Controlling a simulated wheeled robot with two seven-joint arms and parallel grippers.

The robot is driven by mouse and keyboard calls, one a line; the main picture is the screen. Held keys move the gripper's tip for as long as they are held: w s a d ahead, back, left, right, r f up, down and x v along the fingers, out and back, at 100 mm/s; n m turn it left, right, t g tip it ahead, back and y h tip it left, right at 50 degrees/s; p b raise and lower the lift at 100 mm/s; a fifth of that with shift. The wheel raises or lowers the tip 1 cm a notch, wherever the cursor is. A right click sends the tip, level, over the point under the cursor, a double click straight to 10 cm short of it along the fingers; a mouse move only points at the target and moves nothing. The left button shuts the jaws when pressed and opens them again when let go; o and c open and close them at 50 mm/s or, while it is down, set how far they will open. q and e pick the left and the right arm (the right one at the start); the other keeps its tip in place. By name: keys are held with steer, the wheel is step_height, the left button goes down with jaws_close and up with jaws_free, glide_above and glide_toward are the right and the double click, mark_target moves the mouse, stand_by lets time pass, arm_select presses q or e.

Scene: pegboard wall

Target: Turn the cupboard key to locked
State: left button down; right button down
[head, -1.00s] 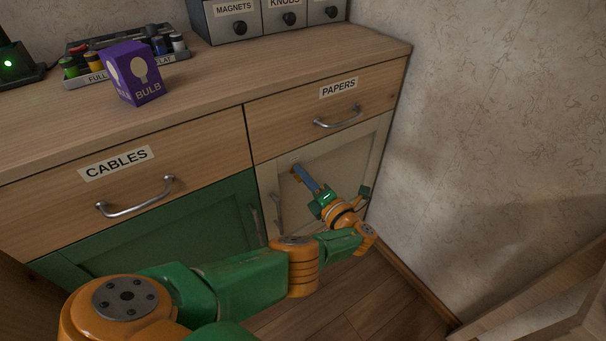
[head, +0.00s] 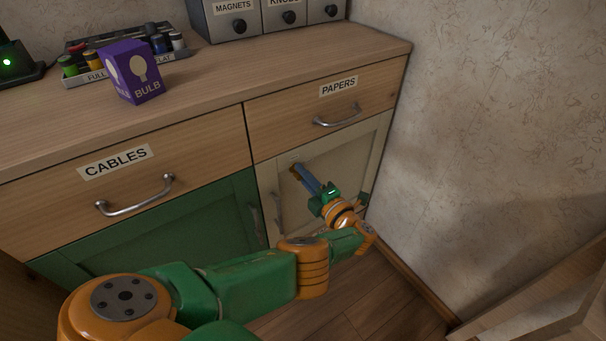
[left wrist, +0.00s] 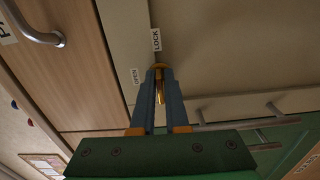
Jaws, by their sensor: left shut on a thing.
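The cream cupboard door (head: 345,165) sits below the PAPERS drawer. A brass key (left wrist: 160,92) is in its lock, near the door's upper left in the head view. My left gripper (head: 300,172) reaches it from the front, and its two blue-grey fingers (left wrist: 159,82) are shut on the key. In the left wrist view a LOCK label (left wrist: 155,40) is above the key and an OPEN label (left wrist: 136,77) is to its left. The fingers partly hide the key, so I cannot tell its exact angle. My right gripper is not in view.
The cream door's handle (head: 278,212) and the green door's handle (head: 255,222) stand close left of my gripper. The PAPERS drawer handle (head: 338,117) is above it. The wall (head: 480,130) is on the right. A purple bulb box (head: 133,75) stands on the countertop.

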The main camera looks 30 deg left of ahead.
arm_select(q)
steer(key=c, duration=1)
jaws_free()
steer(key=v, duration=0.7)
